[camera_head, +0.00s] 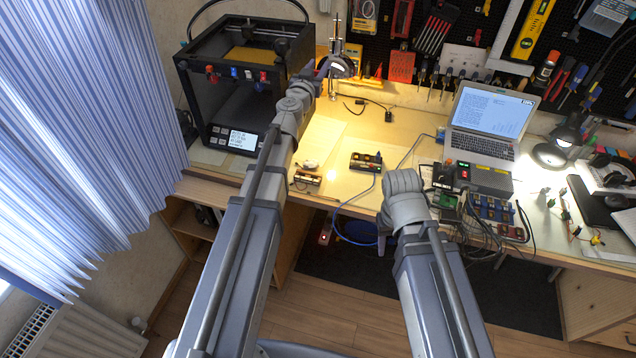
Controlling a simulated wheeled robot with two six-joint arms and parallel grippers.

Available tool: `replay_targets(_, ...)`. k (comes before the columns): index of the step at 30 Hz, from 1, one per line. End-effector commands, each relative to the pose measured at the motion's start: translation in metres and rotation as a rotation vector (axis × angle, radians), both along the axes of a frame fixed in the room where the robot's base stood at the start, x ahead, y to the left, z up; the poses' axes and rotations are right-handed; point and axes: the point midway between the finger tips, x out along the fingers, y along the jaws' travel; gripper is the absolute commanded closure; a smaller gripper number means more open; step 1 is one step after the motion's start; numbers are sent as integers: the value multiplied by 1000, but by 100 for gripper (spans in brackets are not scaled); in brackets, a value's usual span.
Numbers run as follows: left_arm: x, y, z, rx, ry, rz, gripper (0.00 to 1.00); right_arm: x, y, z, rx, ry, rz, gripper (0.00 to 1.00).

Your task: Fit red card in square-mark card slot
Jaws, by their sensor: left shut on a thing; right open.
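My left arm reaches to the back of the bench beside the printer. My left gripper (323,69) is small at its end, in front of a lamp and a thin stand. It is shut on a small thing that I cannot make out. I cannot pick out the red card for certain. My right arm ends over the front edge of the bench, and its wrist hides the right gripper. Small electronic devices lie on the bench, one (366,161) in the middle and one (308,178) to its left. I cannot make out a square mark or a card slot.
A black 3D printer (245,85) stands at the left. The lamp (342,68) stands behind my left gripper. A laptop (483,125), a desk lamp (565,135) and cabled boards (490,208) crowd the right. Tools hang on the pegboard (465,30). Bare bench (335,160) lies between the devices.

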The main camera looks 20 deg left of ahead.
Motion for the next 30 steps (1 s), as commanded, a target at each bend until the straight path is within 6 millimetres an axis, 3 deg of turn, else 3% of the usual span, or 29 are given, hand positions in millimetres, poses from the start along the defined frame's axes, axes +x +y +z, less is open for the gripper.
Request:
replay_targets(1,-1,0,-17,0,0,0,100,0,0,-17,0,0,0,50)
replay_targets(5,-2,0,-48,0,0,1,100,0,0,-48,0,0,0,50)
replay_targets(24,-13,0,-242,0,0,4,100,0,0,-241,0,0,0,50)
replay_targets(30,-15,0,-265,0,0,4,100,0,0,-265,0,0,0,50)
